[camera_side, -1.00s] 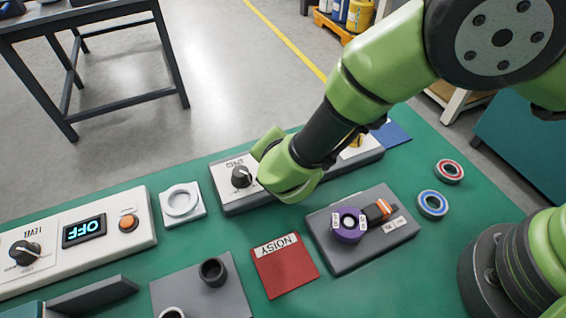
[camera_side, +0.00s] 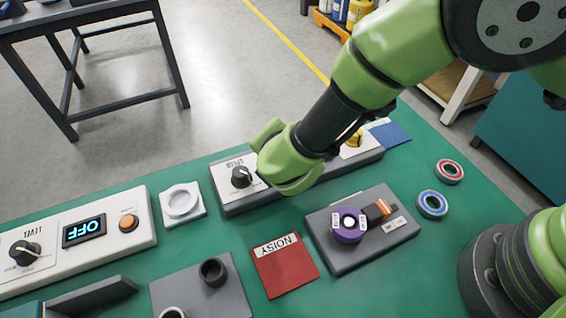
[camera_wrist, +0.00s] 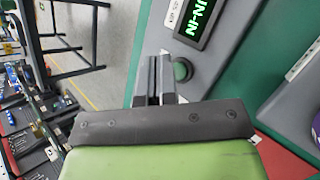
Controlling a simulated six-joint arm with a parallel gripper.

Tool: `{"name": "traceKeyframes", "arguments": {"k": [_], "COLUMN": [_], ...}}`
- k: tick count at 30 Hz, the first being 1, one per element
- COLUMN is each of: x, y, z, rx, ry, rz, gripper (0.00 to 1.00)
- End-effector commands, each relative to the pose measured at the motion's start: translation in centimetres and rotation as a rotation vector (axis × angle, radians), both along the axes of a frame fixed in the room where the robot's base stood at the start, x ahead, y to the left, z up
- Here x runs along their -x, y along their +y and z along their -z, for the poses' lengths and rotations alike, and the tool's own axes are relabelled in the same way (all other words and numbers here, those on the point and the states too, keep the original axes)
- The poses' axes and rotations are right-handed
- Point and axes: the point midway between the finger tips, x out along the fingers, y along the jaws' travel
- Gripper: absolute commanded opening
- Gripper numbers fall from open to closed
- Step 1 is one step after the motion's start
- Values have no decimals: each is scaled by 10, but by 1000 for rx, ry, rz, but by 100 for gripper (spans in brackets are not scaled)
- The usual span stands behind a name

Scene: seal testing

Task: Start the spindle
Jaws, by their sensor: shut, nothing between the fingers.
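The grey control box (camera_side: 240,205) lies along the far side of the green bench, with a black speed knob (camera_side: 240,177) at its left end and a yellow knob (camera_side: 354,139) at its right. Its middle is hidden behind my gripper in the side view. The wrist view shows a round green button (camera_wrist: 181,70) and a lit green display (camera_wrist: 194,22) whose visible letters read "UN-IN". My gripper (camera_wrist: 158,62) is shut and empty, its fingers just left of the green button in that view; contact cannot be told.
A purple ring (camera_side: 348,226) sits on a grey plate (camera_side: 345,262). Red (camera_side: 449,172) and blue (camera_side: 432,204) bearings lie right. A red "NOISY" card (camera_side: 284,266) lies in front. The white box (camera_side: 140,240) at left has an orange button (camera_side: 129,222) and "OFF" display (camera_side: 84,231).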

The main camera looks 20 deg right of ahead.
Motion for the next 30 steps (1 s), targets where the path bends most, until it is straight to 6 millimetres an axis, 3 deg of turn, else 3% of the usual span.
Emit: {"name": "traceKeyframes", "arguments": {"k": [16,30], "x": [0,0], "y": [0,0], "z": [-46,-50], "rx": [-2,0], "ry": [-2,0], "rz": [-1,0], "gripper": [0,0]}}
